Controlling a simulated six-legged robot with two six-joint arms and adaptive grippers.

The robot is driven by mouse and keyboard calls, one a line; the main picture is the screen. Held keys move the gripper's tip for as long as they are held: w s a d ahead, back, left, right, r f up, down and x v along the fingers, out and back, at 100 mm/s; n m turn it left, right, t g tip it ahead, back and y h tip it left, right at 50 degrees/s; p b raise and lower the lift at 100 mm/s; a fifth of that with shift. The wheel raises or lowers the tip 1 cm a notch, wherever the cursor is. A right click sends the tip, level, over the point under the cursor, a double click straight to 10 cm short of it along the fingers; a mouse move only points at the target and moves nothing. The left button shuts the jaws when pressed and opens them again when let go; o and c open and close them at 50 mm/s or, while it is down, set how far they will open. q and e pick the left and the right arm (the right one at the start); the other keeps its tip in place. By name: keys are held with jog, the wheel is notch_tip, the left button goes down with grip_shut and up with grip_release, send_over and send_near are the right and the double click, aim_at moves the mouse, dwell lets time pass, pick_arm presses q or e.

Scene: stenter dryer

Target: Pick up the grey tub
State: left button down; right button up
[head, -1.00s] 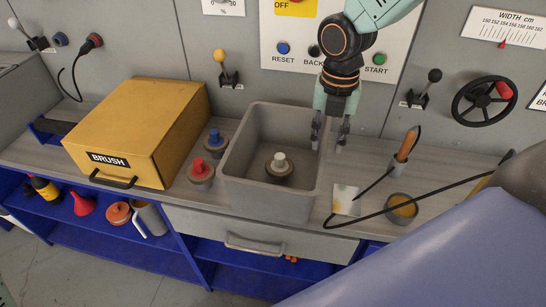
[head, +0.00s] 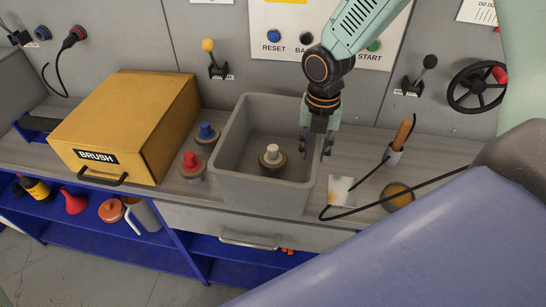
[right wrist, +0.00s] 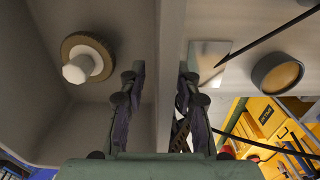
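The grey tub (head: 262,195) stands on the counter, open at the top. A round piece with a white knob (head: 272,158) sits inside it, and this piece also shows in the right wrist view (right wrist: 87,58). My right gripper (head: 316,152) points down at the tub's right wall. In the right wrist view, my right gripper (right wrist: 160,90) has its fingers apart, one on each side of the tub's wall (right wrist: 171,75). A gap shows between the left finger and the wall; the right finger is close to it. My left gripper is not in view.
A yellow BRUSH box (head: 125,120) and red-knobbed (head: 192,166) and blue-knobbed (head: 207,133) pieces stand left of the tub. A lavender surface (head: 400,250) fills the lower right.

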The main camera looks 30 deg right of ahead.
jog(key=shift+s+r, duration=0.1)
jog(key=shift+s, duration=0.05)
jog(key=shift+c, duration=0.2)
jog(key=shift+a, duration=0.15)
jog(key=shift+c, duration=0.8)
grip_shut()
